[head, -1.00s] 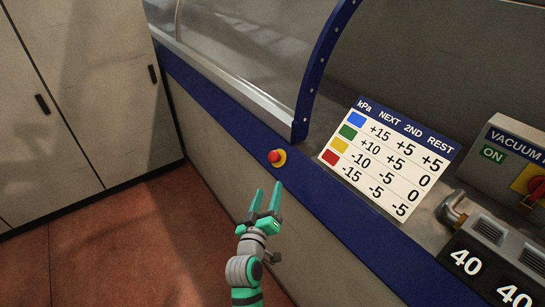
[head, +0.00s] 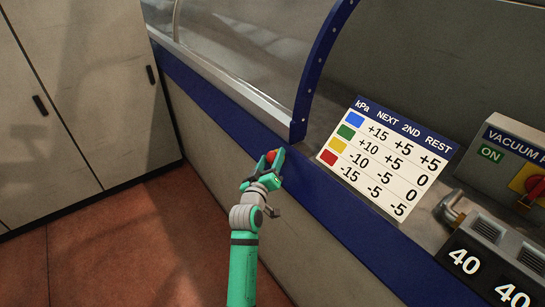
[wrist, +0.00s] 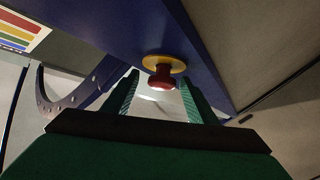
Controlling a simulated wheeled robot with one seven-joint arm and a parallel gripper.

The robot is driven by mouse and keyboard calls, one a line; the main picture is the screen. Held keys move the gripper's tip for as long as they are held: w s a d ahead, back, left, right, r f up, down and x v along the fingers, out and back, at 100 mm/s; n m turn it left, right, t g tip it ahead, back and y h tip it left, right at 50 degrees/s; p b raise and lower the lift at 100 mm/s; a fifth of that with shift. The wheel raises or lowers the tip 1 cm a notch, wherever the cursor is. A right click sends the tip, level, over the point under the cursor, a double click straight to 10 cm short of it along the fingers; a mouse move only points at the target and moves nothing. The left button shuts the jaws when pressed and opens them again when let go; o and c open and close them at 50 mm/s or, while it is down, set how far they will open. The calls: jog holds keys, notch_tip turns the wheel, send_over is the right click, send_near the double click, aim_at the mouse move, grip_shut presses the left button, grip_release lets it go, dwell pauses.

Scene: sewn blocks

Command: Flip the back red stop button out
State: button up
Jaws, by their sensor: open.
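The red stop button (head: 271,155) sits on the blue front rail of the machine, below the curved clear cover. In the wrist view the red button (wrist: 161,78) stands out from its yellow collar (wrist: 165,63), just beyond the fingertips. My gripper (head: 270,157) is open, with one finger on each side of the button in the head view. In the wrist view my gripper's two green fingers (wrist: 160,90) are spread, with the button between their tips. Nothing is clamped. The head view hides most of the collar, and I cannot tell whether the fingers touch the button.
A white kPa chart (head: 385,160) with coloured squares leans at the right. A grey vacuum box (head: 512,165) with a red and yellow switch and dark number displays (head: 487,272) stand further right. Grey cabinets (head: 75,100) are at the left; the reddish floor (head: 120,240) is clear.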

jog(key=shift+w+a, duration=0.15)
jog(key=shift+w, duration=0.45)
grip_shut()
jog(key=shift+s+a+r, duration=0.2)
jog(key=shift+a+r, duration=0.05)
jog(key=shift+r, duration=0.25)
grip_release()
jog(key=shift+a, duration=0.1)
jog(key=shift+d, duration=0.2)
jog(key=shift+s+a+f, duration=0.1)
jog(key=shift+s+a, duration=0.1)
jog(key=shift+a, duration=0.05)
jog(key=v, duration=1)
jog(key=shift+s, duration=0.15)
